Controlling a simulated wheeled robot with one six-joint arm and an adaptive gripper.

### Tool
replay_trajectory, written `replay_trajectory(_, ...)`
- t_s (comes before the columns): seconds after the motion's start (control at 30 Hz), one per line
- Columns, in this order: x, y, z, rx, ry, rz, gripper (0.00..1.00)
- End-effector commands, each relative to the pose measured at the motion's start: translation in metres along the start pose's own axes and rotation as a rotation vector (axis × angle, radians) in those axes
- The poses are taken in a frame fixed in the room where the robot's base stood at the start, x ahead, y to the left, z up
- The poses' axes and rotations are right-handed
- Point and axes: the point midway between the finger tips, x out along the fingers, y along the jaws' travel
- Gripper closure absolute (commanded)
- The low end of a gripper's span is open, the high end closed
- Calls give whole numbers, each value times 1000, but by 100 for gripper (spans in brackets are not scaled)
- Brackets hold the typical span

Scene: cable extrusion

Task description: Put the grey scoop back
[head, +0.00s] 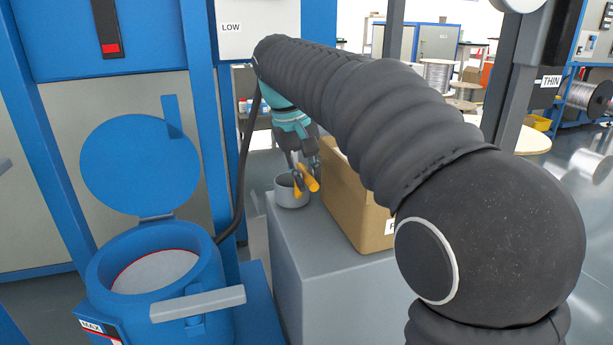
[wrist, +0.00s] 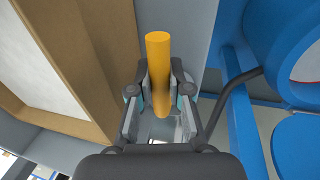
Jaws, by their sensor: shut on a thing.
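The grey scoop (head: 290,194) is a round grey cup with an orange handle (head: 313,184). It is at the back left corner of the grey cabinet top, left of the cardboard box; I cannot tell if it rests on the top or hangs just above it. My gripper (head: 301,174) is pointing down and shut on the orange handle. In the wrist view the handle (wrist: 158,50) stands between the two fingers of my gripper (wrist: 160,88). The cup is mostly hidden there behind the gripper.
A cardboard box (head: 355,205) stands close to the right of the scoop. The grey cabinet (head: 325,285) has a bare front top. A blue hopper (head: 110,262) with its round lid (head: 138,162) raised is on the left. A blue post and a dark cable stand between them.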

Motion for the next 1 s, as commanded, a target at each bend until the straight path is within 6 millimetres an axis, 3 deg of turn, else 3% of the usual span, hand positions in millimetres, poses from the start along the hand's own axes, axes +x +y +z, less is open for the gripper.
replay_trajectory(0.03, 1, 0, 0, 0, -1, 0, 80)
replay_trajectory(0.13, 1, 0, 0, 0, -1, 0, 57)
replay_trajectory(0.53, -7, 0, 0, 0, 1, 0, 57)
replay_trajectory(1.0, -93, 1, -1, -1, 2, 0, 57)
